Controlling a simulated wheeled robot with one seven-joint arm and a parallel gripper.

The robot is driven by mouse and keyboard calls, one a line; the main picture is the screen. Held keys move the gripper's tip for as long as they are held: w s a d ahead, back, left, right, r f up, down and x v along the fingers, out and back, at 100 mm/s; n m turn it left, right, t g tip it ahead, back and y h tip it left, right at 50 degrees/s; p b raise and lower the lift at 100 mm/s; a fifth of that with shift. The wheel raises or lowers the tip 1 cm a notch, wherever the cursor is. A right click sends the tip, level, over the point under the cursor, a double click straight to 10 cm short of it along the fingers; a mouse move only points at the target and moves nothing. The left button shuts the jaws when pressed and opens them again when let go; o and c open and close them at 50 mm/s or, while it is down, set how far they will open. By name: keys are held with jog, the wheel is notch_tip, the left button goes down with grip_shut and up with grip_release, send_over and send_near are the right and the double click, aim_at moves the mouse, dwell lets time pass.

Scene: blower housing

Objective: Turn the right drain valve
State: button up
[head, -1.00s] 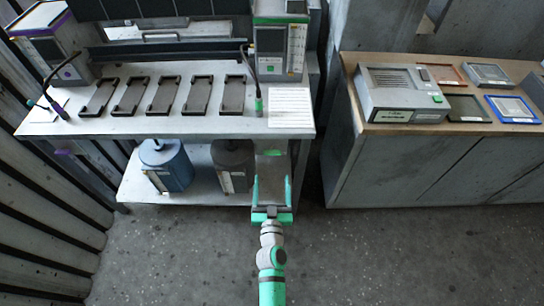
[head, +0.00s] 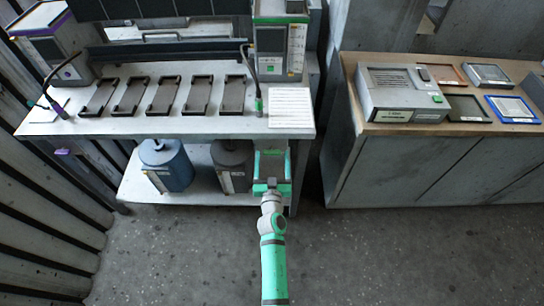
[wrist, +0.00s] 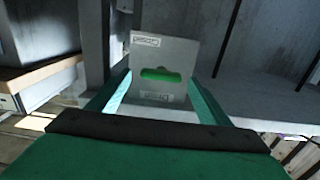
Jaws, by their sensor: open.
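A grey panel (wrist: 160,50) with small labels carries a green horizontal handle (wrist: 161,75), which looks like the right drain valve. It faces me between my fingers in the wrist view. My gripper (head: 271,160) is open under the right end of the bench, at the lower shelf. In the wrist view my gripper (wrist: 159,80) has one finger on each side of the green handle, with visible room on both sides. I cannot tell whether the handle is between the fingertips or beyond them. In the head view my gripper largely hides the panel.
A dark canister (head: 231,168) stands close left of my gripper on the lower shelf, with a blue canister (head: 166,165) farther left. The bench top (head: 190,125) overhangs the gripper. A grey cabinet (head: 420,165) stands to the right. The floor in front is clear.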

jog(key=shift+w+a, duration=0.1)
jog(key=shift+w, duration=0.45)
jog(key=c, duration=1)
jog(key=shift+c, duration=0.2)
